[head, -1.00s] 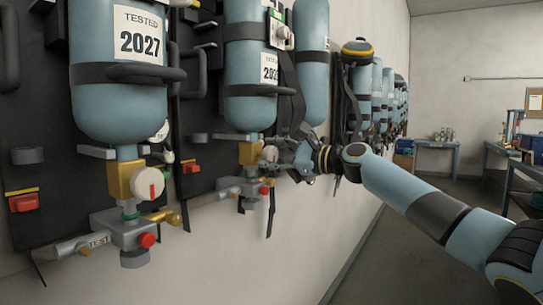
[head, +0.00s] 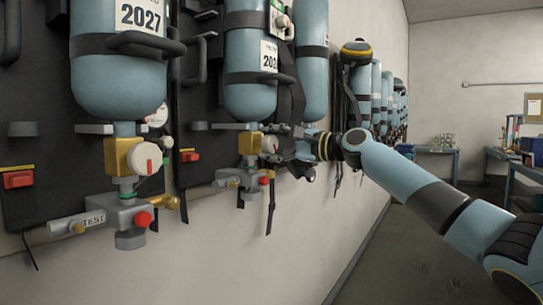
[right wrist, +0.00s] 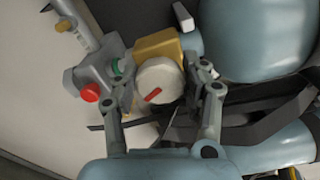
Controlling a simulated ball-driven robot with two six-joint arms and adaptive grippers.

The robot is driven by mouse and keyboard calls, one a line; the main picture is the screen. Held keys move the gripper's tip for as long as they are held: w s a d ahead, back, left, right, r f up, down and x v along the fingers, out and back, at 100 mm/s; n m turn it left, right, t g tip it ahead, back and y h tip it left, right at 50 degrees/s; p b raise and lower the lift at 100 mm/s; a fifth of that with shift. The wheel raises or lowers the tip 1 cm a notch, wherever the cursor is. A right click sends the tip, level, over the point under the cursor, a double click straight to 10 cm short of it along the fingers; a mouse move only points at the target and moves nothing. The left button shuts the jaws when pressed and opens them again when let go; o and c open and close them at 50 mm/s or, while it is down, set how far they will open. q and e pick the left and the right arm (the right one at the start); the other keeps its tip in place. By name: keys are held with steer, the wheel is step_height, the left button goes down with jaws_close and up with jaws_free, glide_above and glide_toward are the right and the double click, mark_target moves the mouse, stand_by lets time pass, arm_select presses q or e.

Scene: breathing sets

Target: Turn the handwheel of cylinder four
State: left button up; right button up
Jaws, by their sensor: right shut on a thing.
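A white handwheel (right wrist: 158,84) with a red mark sits on a brass valve block (right wrist: 158,45) in the right wrist view. My right gripper (right wrist: 160,92) has one finger on each side of the wheel and is shut on it. In the head view this wheel (head: 269,145) is on the valve under the second blue cylinder (head: 250,95), and my right gripper (head: 283,148) reaches it from the right, partly hiding it. I cannot read a cylinder number. My left gripper is not in view.
A nearer cylinder (head: 118,85) marked 2027 has its own white handwheel (head: 146,158) and a red knob (head: 143,219). Black straps (head: 292,95) hang beside my gripper. More cylinders line the wall.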

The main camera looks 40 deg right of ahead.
steer(key=n+b, duration=0.3)
steer(key=n, duration=0.1)
steer(key=shift+f+b, duration=0.35)
steer(key=shift+n+b, duration=0.9)
steer(key=shift+n, duration=0.4)
steer(key=o, duration=1.2)
steer(key=shift+r, duration=0.15)
steer(key=shift+c, duration=0.2)
steer(key=shift+s, duration=0.2)
steer(key=v, duration=0.7)
